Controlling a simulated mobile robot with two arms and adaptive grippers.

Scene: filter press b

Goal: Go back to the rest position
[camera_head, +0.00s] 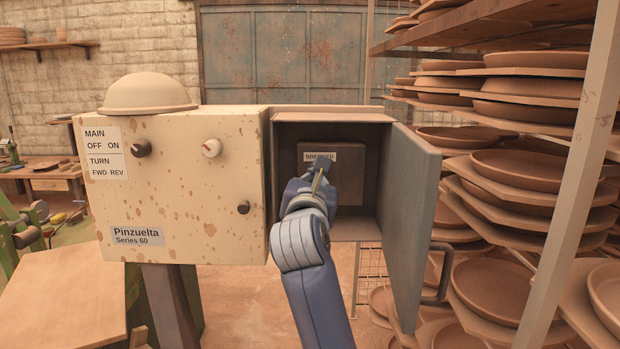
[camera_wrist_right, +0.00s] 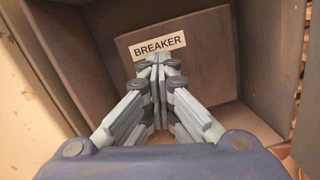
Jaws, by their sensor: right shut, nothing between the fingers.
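My right gripper (camera_head: 319,170) reaches into an open metal cabinet (camera_head: 392,120) in the head view. In the right wrist view the gripper (camera_wrist_right: 160,62) is shut and empty. Its fingertips are just below the "BREAKER" label (camera_wrist_right: 159,46) on a box (camera_wrist_right: 205,75) inside the cabinet. The gripper hides part of that box, and I cannot tell whether the tips touch it. The label also shows in the head view (camera_head: 320,156). My left gripper is not in view.
The cabinet's grey door (camera_head: 408,215) stands open to the right of my arm, with a handle (camera_head: 440,272). A spotted control panel (camera_head: 180,180) with knobs is on the left. Racks of clay plates (camera_head: 530,170) fill the right side.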

